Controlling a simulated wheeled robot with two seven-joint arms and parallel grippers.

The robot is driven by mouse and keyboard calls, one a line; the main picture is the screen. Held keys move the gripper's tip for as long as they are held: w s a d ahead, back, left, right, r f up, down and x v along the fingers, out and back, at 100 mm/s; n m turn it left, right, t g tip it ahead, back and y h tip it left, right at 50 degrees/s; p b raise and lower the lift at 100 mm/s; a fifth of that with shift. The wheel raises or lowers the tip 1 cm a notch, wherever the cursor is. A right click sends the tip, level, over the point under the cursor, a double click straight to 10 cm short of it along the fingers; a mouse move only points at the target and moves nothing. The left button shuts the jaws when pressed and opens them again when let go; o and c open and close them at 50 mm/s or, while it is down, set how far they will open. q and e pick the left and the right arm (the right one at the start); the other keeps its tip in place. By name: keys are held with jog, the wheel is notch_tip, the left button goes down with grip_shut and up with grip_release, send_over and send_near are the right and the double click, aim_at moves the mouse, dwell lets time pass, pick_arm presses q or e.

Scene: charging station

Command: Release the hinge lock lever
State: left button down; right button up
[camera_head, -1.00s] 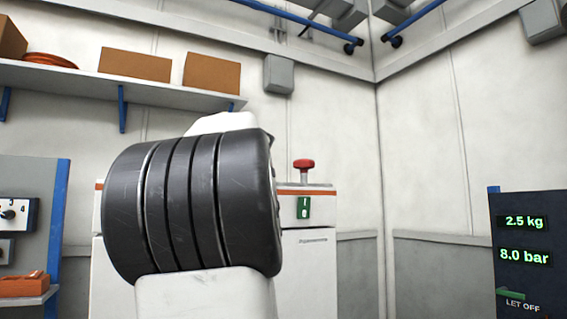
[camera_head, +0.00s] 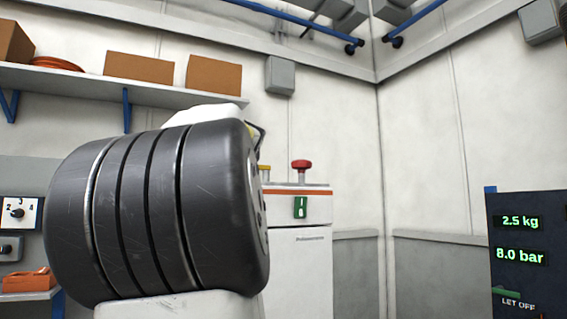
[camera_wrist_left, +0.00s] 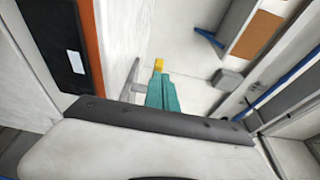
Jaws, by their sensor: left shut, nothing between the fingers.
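I cannot make out a hinge lock lever for certain. A small yellow-topped knob (camera_head: 264,168) stands on the white cabinet (camera_head: 300,262), just right of my dark arm link. In the left wrist view, my left gripper (camera_wrist_left: 160,80) shows as teal fingers shut together beyond a dark edge, with nothing held. A small yellow piece (camera_wrist_left: 158,65) shows at their tips; I cannot tell whether they touch it. A slanted grey bar (camera_wrist_left: 132,77) shows left of the fingers. My arm hides most of the gripper in the head view. My right gripper is not in view.
A red knob (camera_head: 301,166) and a green switch (camera_head: 300,207) are on the cabinet. A dark display panel (camera_head: 524,255) stands at the right, reading 2.5 kg and 8.0 bar. A shelf (camera_head: 60,82) with brown boxes hangs at the upper left.

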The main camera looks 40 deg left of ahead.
pick_arm(q)
jog(key=s, duration=0.6)
jog(key=shift+s+a, duration=0.2)
jog(key=shift+a, duration=0.2)
